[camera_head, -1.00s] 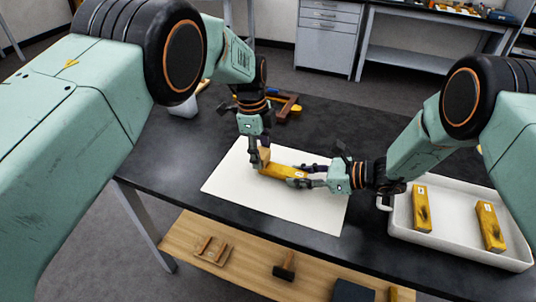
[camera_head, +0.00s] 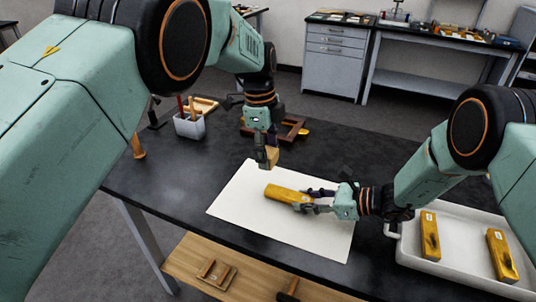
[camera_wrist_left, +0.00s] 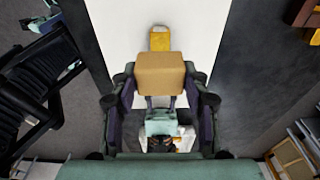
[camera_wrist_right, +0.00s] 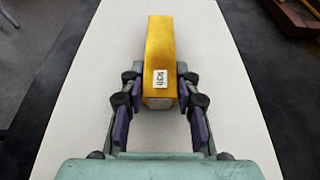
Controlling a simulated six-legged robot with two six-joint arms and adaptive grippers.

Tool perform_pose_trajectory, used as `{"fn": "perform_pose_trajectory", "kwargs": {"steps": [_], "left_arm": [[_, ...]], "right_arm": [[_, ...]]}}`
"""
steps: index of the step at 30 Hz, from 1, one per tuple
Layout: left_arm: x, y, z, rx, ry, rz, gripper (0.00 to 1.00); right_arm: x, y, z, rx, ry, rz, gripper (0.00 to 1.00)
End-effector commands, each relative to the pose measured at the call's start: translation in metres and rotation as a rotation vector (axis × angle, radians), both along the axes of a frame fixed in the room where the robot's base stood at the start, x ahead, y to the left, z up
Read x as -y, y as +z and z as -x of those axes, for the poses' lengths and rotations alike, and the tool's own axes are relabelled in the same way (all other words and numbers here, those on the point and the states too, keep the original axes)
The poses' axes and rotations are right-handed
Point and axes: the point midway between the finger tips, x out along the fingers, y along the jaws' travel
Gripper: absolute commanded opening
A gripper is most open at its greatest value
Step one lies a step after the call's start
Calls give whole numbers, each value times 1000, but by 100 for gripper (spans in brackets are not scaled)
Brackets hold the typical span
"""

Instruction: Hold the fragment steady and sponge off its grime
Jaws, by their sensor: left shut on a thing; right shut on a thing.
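The gold fragment (camera_head: 283,194) lies on a white sheet (camera_head: 245,212). My right gripper (camera_head: 308,201) is shut around its near end. In the right wrist view the fragment (camera_wrist_right: 160,50) sits between the fingers, with a small printed label near that end. Its upper face shows no dark patch there. My left gripper (camera_head: 266,156) is shut on a tan sponge block (camera_head: 272,156), held above the sheet's far edge and apart from the fragment. In the left wrist view the sponge (camera_wrist_left: 160,75) partly hides the fragment (camera_wrist_left: 160,38).
A white tray (camera_head: 450,276) at right holds two gold fragments (camera_head: 430,236) (camera_head: 502,255) with dark patches. A cup of tools (camera_head: 189,125) and a brown wooden frame (camera_head: 290,130) stand behind the sheet.

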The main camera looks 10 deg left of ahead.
Motion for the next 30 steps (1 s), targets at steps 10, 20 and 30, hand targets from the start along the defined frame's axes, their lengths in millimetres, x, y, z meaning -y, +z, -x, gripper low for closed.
{"fn": "perform_pose_trajectory", "kwargs": {"steps": [10,20,30], "left_arm": [[0,0,0,1,0,0,16],[0,0,0,1,0,0,16],[0,0,0,1,0,0,16]], "right_arm": [[0,0,0,0,0,0,36],[0,0,0,0,0,0,57],[9,4,2,1,-2,0,57]]}}
